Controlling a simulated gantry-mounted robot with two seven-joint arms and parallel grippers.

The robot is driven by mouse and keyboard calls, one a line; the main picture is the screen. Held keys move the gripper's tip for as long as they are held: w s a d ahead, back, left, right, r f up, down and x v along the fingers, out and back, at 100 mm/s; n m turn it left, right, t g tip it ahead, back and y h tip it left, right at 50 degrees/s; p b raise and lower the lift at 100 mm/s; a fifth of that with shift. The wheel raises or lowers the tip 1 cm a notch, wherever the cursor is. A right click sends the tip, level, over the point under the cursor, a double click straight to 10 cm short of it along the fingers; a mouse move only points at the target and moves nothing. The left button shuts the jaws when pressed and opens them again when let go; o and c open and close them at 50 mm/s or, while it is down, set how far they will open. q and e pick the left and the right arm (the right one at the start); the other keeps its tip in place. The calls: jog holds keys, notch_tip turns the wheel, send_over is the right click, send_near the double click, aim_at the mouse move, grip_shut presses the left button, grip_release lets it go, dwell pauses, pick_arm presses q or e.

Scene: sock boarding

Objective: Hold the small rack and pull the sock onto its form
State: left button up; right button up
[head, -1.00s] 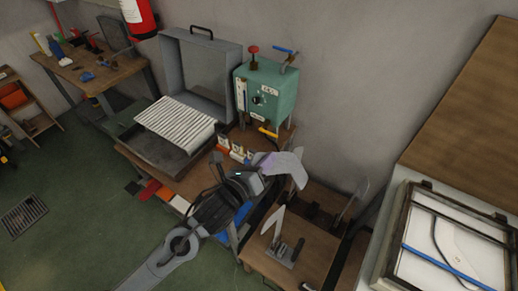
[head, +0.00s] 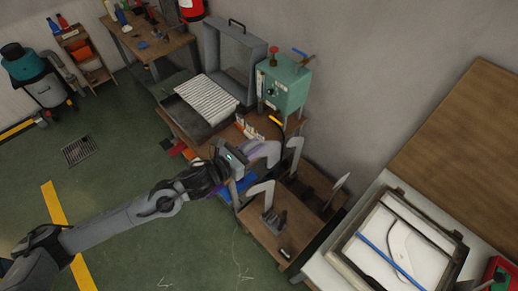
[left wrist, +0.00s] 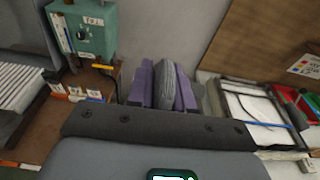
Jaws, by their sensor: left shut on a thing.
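My left gripper (head: 243,156), with purple finger pads, is shut on a pale grey sock (head: 266,150) in the head view. In the left wrist view the ribbed grey sock (left wrist: 165,84) sits between the purple pads. A flat pale foot-shaped form (head: 259,189) stands in a small dark rack (head: 275,218) on a low wooden table, below and right of the gripper. Another form (head: 293,152) rises close to the right of the sock; whether they touch I cannot tell. A third form (head: 338,188) stands further right. My right gripper is out of view.
A teal machine (head: 284,84) and a grey case (head: 226,62) stand behind on a wooden bench. A framed white panel with a blue rod (head: 385,260) lies at right. A fire extinguisher (head: 191,9) hangs at the back.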

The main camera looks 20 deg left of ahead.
aim_at(263, 155)
pick_arm(q)
notch_tip(263, 155, down, 5)
jog(key=b, duration=0.3)
jog(key=shift+d, duration=0.1)
dwell(0.6)
